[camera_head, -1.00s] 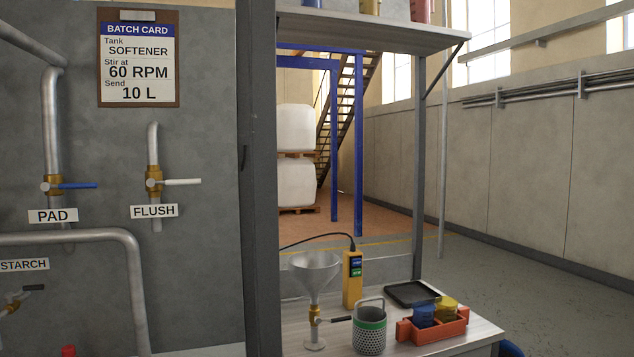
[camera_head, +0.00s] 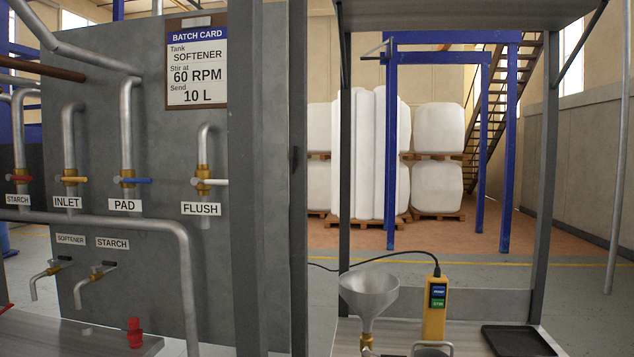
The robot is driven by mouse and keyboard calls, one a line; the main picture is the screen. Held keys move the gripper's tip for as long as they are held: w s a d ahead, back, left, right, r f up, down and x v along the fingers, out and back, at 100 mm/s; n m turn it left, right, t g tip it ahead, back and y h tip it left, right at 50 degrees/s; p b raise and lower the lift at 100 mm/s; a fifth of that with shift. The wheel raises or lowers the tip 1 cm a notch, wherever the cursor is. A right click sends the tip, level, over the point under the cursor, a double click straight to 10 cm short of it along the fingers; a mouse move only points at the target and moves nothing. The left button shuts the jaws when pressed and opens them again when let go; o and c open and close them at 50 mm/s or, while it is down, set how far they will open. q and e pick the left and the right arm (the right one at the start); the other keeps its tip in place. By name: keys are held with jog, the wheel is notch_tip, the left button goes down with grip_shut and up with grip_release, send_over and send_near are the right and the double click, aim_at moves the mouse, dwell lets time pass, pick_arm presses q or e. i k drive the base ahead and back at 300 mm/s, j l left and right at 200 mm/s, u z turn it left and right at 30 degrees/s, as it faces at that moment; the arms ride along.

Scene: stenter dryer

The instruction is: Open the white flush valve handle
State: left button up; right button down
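The white flush valve handle (camera_head: 216,181) is on a brass valve (camera_head: 203,181) in a grey vertical pipe, above the FLUSH label (camera_head: 201,208). The handle points sideways to the right, across the pipe. The valve is on the grey panel, left of a dark grey upright post. Neither of my grippers shows in the head view.
Left of it are the PAD valve with a blue handle (camera_head: 136,180), the INLET valve with a yellow handle (camera_head: 75,179) and a red-handled STARCH valve (camera_head: 20,178). A large bent pipe (camera_head: 150,226) runs below. A bench at lower right holds a funnel (camera_head: 368,293) and yellow control box (camera_head: 435,308).

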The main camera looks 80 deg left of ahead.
aim_at(195, 180)
jog(key=i+u, duration=0.4)
jog(key=i+l+u, duration=0.15)
jog(key=i+u, duration=0.25)
jog(key=i+l+u, duration=0.2)
jog(key=u, duration=0.2)
jog(key=i, duration=0.05)
